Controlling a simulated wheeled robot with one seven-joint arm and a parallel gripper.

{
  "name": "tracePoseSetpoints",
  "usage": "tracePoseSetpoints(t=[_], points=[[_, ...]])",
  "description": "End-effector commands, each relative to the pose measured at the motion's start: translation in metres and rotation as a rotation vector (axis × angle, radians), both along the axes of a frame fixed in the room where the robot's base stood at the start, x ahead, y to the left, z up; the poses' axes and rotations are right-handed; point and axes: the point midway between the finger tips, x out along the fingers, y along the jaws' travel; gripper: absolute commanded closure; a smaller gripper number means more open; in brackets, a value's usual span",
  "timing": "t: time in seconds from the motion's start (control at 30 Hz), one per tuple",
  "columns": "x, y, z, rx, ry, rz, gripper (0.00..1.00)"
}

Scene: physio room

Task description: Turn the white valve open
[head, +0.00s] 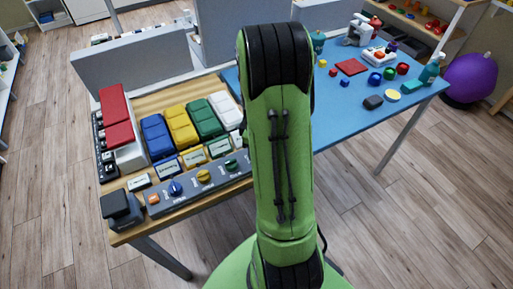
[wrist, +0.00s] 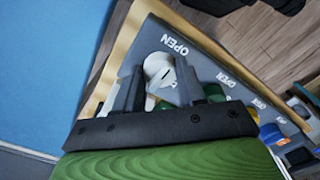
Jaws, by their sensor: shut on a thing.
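The white valve (wrist: 157,64) is a round knob on the grey panel (wrist: 207,62), beside an OPEN label in the wrist view. My gripper (wrist: 156,75) has a finger on either side of the knob and is shut on it. The fingers and palm cover part of the knob, so how far it is turned is hard to tell. In the head view my green arm hides the white valve and my gripper; the panel's left part (head: 189,188) shows.
Green (head: 231,166), yellow (head: 203,176) and blue (head: 175,188) valves sit along the same panel. A blue table (head: 335,115) on the right holds small toys and a teal spray bottle (head: 431,70).

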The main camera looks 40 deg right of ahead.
Motion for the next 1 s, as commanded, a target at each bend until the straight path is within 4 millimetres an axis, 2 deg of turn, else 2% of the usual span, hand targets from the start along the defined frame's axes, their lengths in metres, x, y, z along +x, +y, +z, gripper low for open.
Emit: tracePoseSetpoints(t=[0.6, 0.63, 0.7, 0.8, 1.0], points=[[0.0007, -0.0001, 0.0004, -0.001, -0.003, 0.045, 0.91], [0.0007, -0.0001, 0.0004, -0.001, -0.003, 0.044, 0.59], [0.0006, -0.0001, 0.0003, -0.001, -0.002, 0.044, 0.48], [0.0005, -0.0001, 0.0003, 0.0, -0.001, 0.043, 0.35], [0.0003, -0.0001, 0.0001, 0.0, -0.001, 0.043, 0.35]])
